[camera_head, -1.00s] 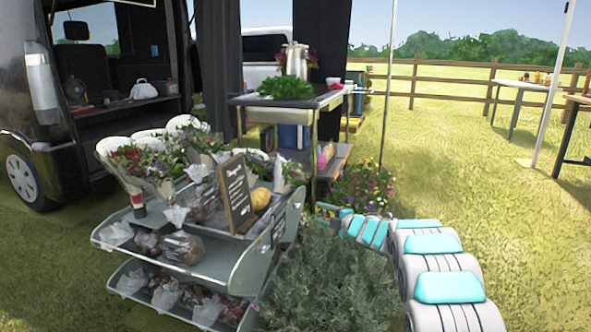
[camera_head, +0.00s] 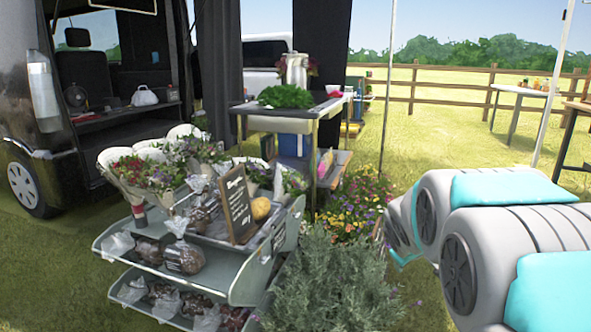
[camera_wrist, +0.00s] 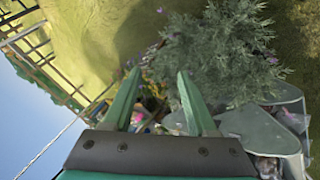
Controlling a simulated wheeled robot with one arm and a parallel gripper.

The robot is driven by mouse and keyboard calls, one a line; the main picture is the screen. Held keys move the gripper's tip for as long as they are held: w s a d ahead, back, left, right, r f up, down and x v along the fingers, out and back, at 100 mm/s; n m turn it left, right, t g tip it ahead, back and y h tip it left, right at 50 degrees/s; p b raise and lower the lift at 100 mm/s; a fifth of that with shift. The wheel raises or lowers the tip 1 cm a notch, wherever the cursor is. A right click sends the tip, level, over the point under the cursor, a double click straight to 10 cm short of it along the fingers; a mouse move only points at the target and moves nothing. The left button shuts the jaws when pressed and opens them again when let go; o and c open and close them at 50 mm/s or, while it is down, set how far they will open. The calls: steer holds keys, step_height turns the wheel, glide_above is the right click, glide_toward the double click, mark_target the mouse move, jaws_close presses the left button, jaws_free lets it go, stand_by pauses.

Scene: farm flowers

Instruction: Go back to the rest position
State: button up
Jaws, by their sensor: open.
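My gripper (camera_wrist: 156,100) shows in the wrist view with its two green fingers apart and nothing between them. Beyond the fingers are blurred flowers and a grey-green bush (camera_wrist: 215,50). In the head view my grey and turquoise arm is folded large at the right; my gripper cannot be made out there. The wrist view is tilted on its side, with sky at lower left.
A grey tiered stand (camera_head: 232,282) with bouquets (camera_head: 160,165), bagged goods and a chalkboard (camera_head: 238,208) stands at left centre. The bush (camera_head: 330,285) is between it and my arm. A table (camera_head: 330,106) stands behind. Open grass (camera_head: 440,140) lies at right.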

steer(key=s+a+f+m+g+y, duration=0.1)
steer(key=s+a+g, duration=0.2)
steer(key=s, duration=1)
steer(key=s+a+f+m+g+y+p, duration=0.1)
steer(key=s+a+m+g, duration=0.1)
steer(key=s, duration=1.1)
steer(key=s+a+f+m+g+y, duration=0.1)
steer(key=s+a+g, duration=0.3)
steer(key=s, duration=1)
steer(key=a+f+m, duration=0.1)
steer(key=a, duration=0.1)
steer(key=shift+a+y, duration=0.35)
steer(key=shift+y, duration=0.05)
